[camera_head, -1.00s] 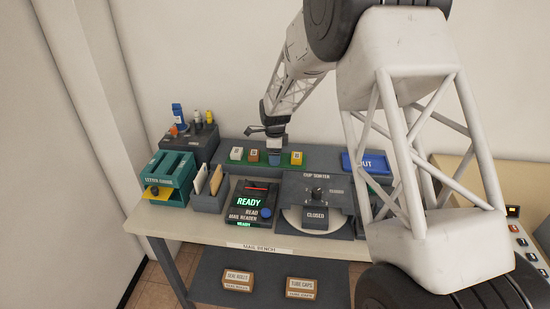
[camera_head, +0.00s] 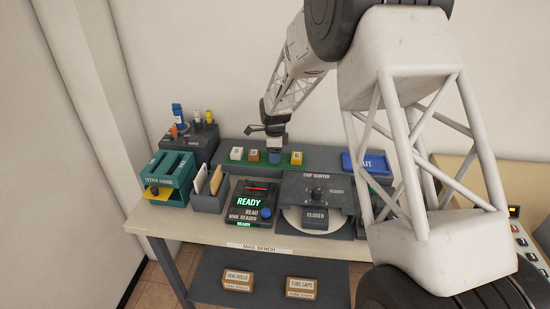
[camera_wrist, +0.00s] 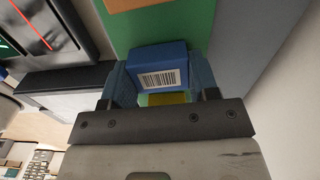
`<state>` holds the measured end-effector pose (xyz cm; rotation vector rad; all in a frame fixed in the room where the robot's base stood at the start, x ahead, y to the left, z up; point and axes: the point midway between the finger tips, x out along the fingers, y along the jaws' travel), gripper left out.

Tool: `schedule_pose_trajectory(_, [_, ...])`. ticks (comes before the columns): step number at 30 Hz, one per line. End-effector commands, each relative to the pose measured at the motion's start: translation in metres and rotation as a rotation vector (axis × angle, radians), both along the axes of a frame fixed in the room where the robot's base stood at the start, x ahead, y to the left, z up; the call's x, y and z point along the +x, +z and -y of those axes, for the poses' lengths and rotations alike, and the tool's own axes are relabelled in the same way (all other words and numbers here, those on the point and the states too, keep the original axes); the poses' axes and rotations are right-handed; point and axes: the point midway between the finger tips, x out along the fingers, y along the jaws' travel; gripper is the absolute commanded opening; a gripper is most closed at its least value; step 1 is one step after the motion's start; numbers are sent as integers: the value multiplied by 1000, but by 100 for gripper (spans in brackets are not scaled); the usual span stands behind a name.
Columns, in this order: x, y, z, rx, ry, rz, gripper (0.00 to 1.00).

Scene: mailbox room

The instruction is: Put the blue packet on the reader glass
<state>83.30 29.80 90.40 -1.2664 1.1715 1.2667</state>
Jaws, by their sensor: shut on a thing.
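The blue packet (camera_head: 275,155) is between the fingers of my gripper (camera_head: 275,146) at the green strip on the back of the bench. In the wrist view the packet (camera_wrist: 158,66) shows a white barcode label, and both fingers press its sides. Green surface shows around it; the head view does not make clear how far it is off the strip. The mail reader (camera_head: 248,214) stands in front and to the left, with a lit READY sign. Its dark reader glass (camera_head: 262,187) has a red line across it and looks bare.
White (camera_head: 237,153), brown (camera_head: 254,155) and yellow (camera_head: 296,158) packets stand on the green strip (camera_head: 285,164). A chip sorter (camera_head: 316,190) is right of the reader, a letter holder (camera_head: 209,200) left of it. A blue OUT tray (camera_head: 366,155) lies at the right.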

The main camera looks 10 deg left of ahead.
Motion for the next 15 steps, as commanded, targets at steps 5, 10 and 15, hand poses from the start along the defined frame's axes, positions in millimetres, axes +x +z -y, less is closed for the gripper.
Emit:
schedule_pose_trajectory(5, [0, 8, 0, 0, 0, 1, 31])
schedule_pose_trajectory(10, [0, 15, 0, 0, 0, 2, 31])
schedule_pose_trajectory(15, [0, 22, 0, 0, 0, 0, 31])
